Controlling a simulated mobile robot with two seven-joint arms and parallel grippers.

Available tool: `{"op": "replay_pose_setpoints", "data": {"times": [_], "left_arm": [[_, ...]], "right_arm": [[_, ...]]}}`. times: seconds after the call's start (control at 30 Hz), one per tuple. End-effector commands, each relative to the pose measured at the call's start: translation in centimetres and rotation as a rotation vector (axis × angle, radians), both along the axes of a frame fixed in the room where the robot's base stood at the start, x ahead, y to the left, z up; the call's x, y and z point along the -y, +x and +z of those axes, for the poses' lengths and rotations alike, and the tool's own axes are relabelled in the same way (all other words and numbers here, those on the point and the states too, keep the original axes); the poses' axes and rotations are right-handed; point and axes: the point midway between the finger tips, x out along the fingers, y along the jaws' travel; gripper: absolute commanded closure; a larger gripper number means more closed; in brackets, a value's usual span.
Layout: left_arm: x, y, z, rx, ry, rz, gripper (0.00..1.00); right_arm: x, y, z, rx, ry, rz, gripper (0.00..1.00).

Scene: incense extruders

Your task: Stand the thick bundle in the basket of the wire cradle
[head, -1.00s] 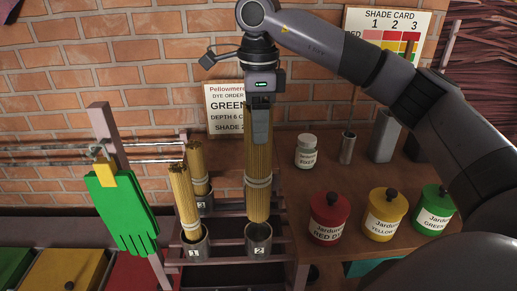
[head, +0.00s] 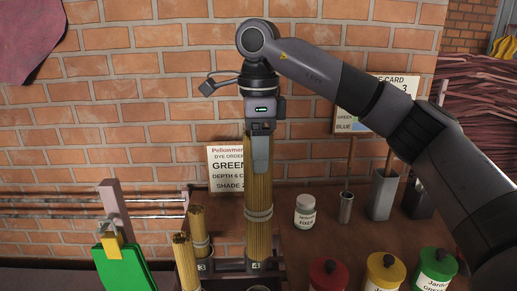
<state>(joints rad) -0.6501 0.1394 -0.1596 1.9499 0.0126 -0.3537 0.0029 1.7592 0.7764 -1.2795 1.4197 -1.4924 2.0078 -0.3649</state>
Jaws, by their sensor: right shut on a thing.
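My right gripper (head: 260,160) is shut around the upper part of a thick bundle (head: 258,190) of tan sticks, tied with a pale band. The bundle is upright. Its lower end meets the holder marked 4 (head: 256,266) in the picture; I cannot tell whether it is inside or just above it. Two slimmer bundles stand to its left: one (head: 199,228) at the holder marked 3 (head: 204,267), the other (head: 184,258) nearer, its base low in the frame. I cannot make out a wire cradle or basket. My left gripper is not in view.
A fixer jar (head: 304,213), a metal cup (head: 345,209) and grey square containers (head: 381,195) stand on the right. Red (head: 328,275), yellow (head: 382,270) and green (head: 437,267) lidded jars are nearer. An order card (head: 225,168) is behind the bundle.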

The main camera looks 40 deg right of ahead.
Motion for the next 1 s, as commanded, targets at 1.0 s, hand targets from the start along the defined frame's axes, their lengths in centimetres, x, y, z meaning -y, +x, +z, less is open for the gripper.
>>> {"op": "replay_pose_setpoints", "data": {"times": [1.0], "left_arm": [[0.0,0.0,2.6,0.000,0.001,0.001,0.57]], "right_arm": [[0.0,0.0,6.6,0.001,0.000,0.000,1.00]]}}
